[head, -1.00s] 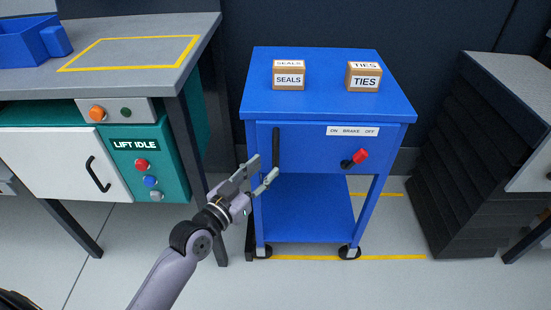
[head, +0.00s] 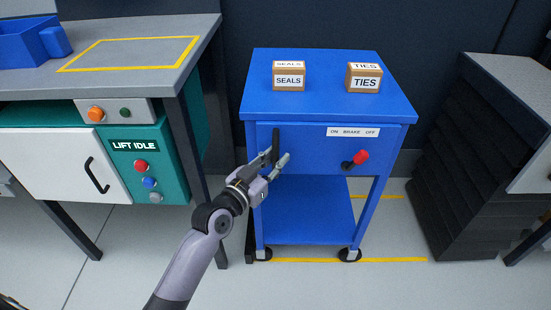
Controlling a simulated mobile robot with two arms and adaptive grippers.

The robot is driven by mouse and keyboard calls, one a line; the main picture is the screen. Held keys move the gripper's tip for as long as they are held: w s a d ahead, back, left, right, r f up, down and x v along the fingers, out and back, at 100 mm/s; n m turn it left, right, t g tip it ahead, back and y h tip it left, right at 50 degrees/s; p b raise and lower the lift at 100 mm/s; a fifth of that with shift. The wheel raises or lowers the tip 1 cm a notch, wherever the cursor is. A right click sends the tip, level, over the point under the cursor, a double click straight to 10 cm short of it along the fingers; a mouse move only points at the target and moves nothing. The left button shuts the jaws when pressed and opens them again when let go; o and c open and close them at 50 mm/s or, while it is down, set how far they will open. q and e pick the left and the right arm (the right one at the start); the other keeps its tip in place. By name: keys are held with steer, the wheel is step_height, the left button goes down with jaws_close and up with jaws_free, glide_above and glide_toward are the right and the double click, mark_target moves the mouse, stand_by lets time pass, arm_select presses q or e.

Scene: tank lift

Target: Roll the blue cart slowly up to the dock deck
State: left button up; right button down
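The blue cart (head: 325,107) stands on its casters on the floor in the middle of the head view. A black vertical handle (head: 276,138) is on the left of its front panel. A brake lever with a red knob (head: 361,157) leans right, under the OFF end of its label (head: 353,132). My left gripper (head: 277,158) is open at the lower part of the handle, one finger on each side in the picture. Whether the fingers touch it cannot be told. My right gripper is not in view. I cannot tell which surface is the dock deck.
Boxes marked SEALS (head: 289,82) and TIES (head: 364,82) stand on the cart top. At left is a grey bench (head: 130,75) with a LIFT IDLE panel (head: 135,145). A dark ribbed block (head: 470,160) stands at right. Yellow lines (head: 390,260) mark the floor.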

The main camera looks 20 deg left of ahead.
arm_select(q)
jaws_close()
steer(key=shift+d, duration=0.15)
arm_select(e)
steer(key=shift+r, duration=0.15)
